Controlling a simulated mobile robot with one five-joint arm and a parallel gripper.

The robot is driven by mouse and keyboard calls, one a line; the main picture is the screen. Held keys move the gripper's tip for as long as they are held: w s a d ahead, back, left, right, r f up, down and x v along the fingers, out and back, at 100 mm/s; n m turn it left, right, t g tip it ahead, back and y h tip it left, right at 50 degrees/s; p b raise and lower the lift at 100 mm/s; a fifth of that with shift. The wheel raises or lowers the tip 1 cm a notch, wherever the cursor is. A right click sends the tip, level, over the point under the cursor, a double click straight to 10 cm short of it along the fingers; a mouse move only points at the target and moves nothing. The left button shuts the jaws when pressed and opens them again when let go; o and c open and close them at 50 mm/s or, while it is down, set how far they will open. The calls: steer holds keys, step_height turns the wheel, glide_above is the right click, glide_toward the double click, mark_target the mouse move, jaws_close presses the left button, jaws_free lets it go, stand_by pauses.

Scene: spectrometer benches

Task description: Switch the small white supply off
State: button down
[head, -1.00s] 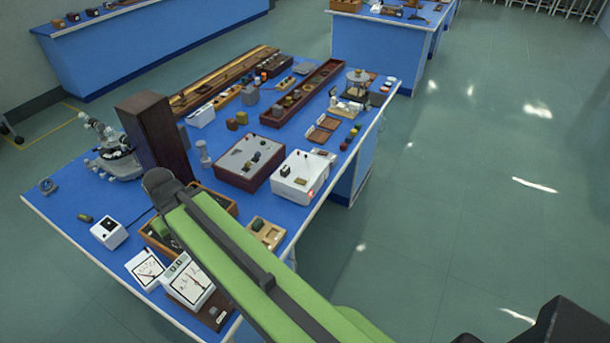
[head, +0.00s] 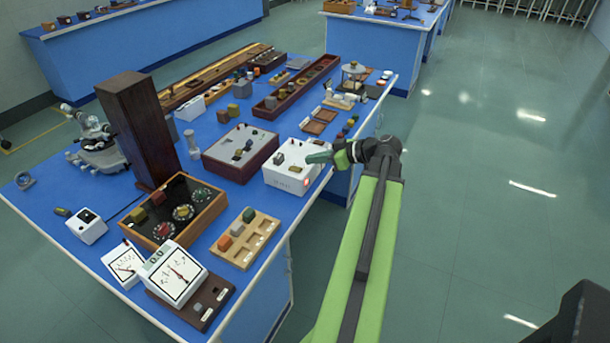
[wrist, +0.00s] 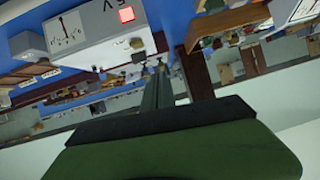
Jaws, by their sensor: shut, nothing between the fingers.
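The small white supply (head: 283,177) is a white box at the bench's right edge, with small dark knobs on top. A red light glows on its front face near the right corner. In the wrist view a white face (wrist: 100,50) with a lit red square and the marking "5 V" shows at the top, upside down. My gripper (head: 312,157) is shut and empty, beside the supply's right end, pointing left at its top edge. Whether it touches is unclear. In the wrist view my gripper's fingers (wrist: 156,75) lie close together in front of the white face.
A larger grey-topped box (head: 240,148) stands left of the supply. An open wooden case (head: 175,212), a wooden block tray (head: 243,240) and white meters (head: 173,273) lie nearer. A tall dark wooden box (head: 143,130) stands at left. The floor right of the bench is clear.

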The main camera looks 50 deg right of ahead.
steer(key=shift+t+h, duration=0.5)
steer(key=s+d, duration=0.1)
steer(key=s+d+r, duration=0.1)
steer(key=s+d, duration=0.1)
steer(key=shift+d, duration=0.2)
steer(key=shift+w+f, duration=0.1)
steer(key=b, duration=0.4)
glide_above(303, 174)
step_height(303, 174, down, 4)
steer(key=shift+d+r, duration=0.1)
steer(key=shift+d, duration=0.05)
steer(key=f+b, duration=0.2)
steer(key=shift+w+f+b, duration=0.2)
steer(key=shift+f+b, duration=0.2)
steer(key=shift+s+f+b, duration=0.15)
steer(key=shift+f+b, duration=0.45)
